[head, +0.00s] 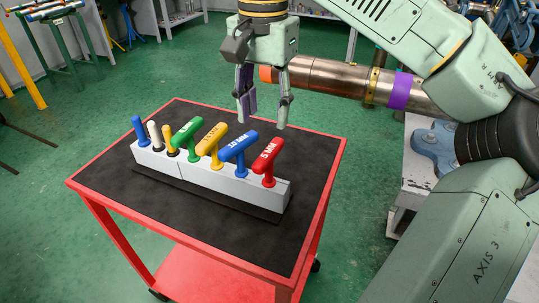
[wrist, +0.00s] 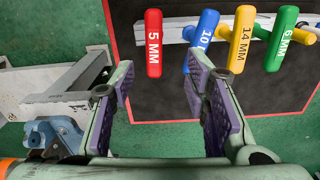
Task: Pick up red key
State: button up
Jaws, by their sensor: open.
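The red key (head: 267,160) is a T-handled tool marked 5 MM. It stands upright in the right end of the white key rack (head: 206,184) on the cart. In the wrist view the red key (wrist: 153,43) is at the top, ahead of the fingers and between their lines. My gripper (head: 264,118) is open and empty, above and behind the rack in the head view. Its purple-padded fingers (wrist: 164,92) are spread apart in the wrist view and do not touch the key. The red key's shaft is mostly hidden by its handle and the rack.
Next to the red key stand a blue key (head: 238,149), a yellow key (head: 212,146) and a green key (head: 186,140), with smaller tools farther left. The red cart (head: 85,188) has a black top with bare room around the rack. A steel pipe (head: 325,77) lies behind my gripper.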

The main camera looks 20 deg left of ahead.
aim_at(269, 150)
notch_tip(269, 150, down, 5)
jog(key=shift+s+d+f, duration=0.1)
jog(key=f, duration=0.3)
jog(key=f+p, duration=0.1)
jog(key=shift+d+f, duration=0.2)
jog(key=shift+d, duration=0.2)
jog(key=shift+a+f, duration=0.1)
jog(key=shift+f, duration=0.35)
grip_shut()
